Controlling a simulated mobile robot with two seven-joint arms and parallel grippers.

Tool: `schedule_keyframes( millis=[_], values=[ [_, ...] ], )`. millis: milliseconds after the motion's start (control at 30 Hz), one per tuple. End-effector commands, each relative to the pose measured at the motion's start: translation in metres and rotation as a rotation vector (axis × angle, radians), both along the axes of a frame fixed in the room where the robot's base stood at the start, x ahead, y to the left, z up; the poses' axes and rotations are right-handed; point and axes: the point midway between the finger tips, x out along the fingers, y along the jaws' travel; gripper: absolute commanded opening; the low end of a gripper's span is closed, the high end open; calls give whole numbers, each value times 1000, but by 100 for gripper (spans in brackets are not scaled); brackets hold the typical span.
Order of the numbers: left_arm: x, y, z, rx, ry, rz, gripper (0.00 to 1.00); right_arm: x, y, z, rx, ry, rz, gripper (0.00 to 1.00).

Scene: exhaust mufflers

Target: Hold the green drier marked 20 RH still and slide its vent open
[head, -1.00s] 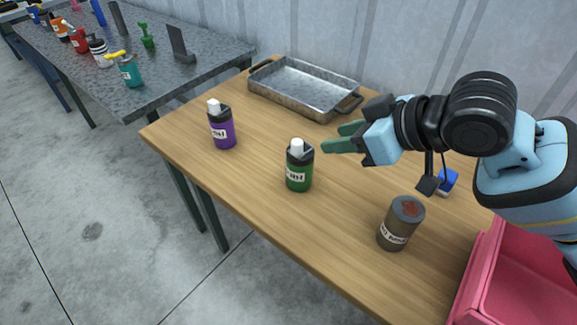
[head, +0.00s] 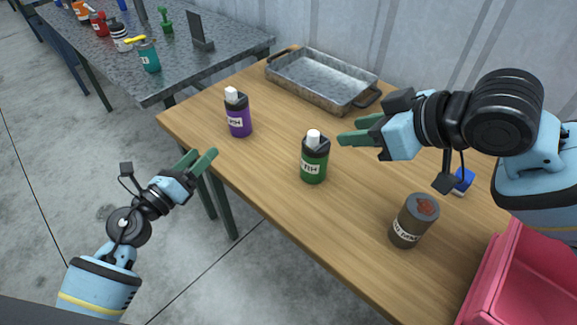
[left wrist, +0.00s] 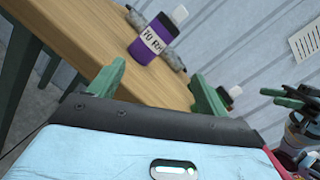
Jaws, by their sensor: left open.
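The green drier (head: 314,163) stands upright on the wooden table in the head view, with a dark top, a white cap and a white label whose number I cannot read clearly. My right gripper (head: 348,131) is open and empty, just right of and behind it, fingers pointing left. My left gripper (head: 198,158) is open and empty beyond the table's front left edge, clear of the drier. In the left wrist view a purple drier (left wrist: 152,42) shows between and beyond my left fingers (left wrist: 157,85); its label looks like 70 RH. It also stands left of the green one in the head view (head: 238,115).
A metal tray (head: 352,100) lies at the back of the table. A brown can (head: 413,222) stands front right, with a blue item (head: 463,182) behind it and a pink bin (head: 520,275) at right. Clear wood lies around the green drier.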

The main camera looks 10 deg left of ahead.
Motion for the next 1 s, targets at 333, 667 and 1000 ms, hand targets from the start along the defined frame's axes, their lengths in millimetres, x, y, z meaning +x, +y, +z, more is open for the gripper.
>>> schedule_keyframes(
  millis=[333, 667, 1000],
  values=[
    [-9, -158, 13, 386, -202, -290, 77, 0, 0, 0, 0, 0, 0, 36],
    [-18, -204, 17, 525, -289, -376, 77, 0, 0, 0, 0, 0, 0, 36],
    [-5, -218, 18, 520, -289, -373, 77, 0, 0, 0, 0, 0, 0, 36]
  ],
)
